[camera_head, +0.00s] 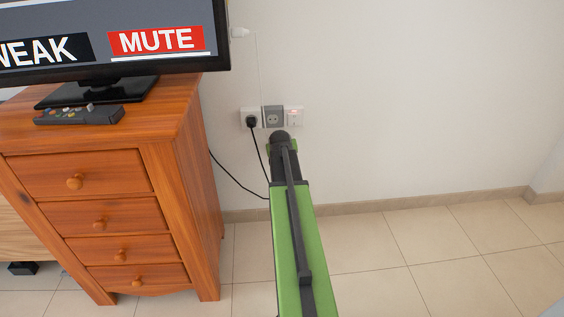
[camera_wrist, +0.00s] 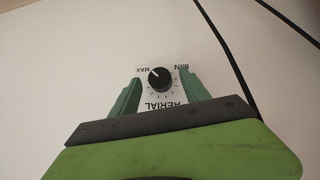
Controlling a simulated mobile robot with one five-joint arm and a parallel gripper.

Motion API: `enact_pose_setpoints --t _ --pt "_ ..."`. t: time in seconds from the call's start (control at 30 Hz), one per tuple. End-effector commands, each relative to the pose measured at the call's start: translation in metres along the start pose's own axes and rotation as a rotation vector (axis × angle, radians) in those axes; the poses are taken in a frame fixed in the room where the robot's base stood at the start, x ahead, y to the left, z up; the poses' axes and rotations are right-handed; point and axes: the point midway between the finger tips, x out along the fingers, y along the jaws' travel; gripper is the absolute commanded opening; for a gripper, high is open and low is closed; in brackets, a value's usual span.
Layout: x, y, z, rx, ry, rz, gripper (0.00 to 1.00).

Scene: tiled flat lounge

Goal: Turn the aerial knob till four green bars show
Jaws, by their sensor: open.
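The aerial knob (camera_wrist: 161,80) is a black dial with a white pointer mark on a white wall plate (camera_wrist: 152,94). The plate's letters AERIAL, MIN and MAX appear upside down in the wrist view, and the mark points up-left, towards MAX. My gripper (camera_wrist: 159,77) is open, its green fingers on either side of the knob. I cannot tell whether they touch it. In the head view my arm reaches the wall and hides the knob. The television (camera_head: 110,72) shows "WEAK", cut off at the left, and a red "MUTE" label. No bars are in view.
A wooden drawer cabinet (camera_head: 180,150) stands left of my arm, with a remote (camera_head: 80,114) on top. Wall sockets (camera_head: 274,116) with a black plug and cable (camera_head: 235,182) are just above my gripper. The tiled floor at right is clear.

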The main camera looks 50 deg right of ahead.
Motion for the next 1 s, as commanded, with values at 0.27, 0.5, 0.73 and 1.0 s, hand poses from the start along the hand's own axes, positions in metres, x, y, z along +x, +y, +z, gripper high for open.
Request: enact_pose_setpoints --t 0.27,0.5,0.73,1.0 --pt "0.0097 -0.0002 -0.0005 0.0 0.0 0.0 0.54" --pt "0.0093 -0.0006 -0.0005 0.0 0.0 -0.001 0.38" --pt "0.0092 -0.001 -0.0005 -0.001 0.0 -0.001 0.08" --pt "0.0094 -0.0016 -0.0002 -0.005 0.0 0.003 0.0"
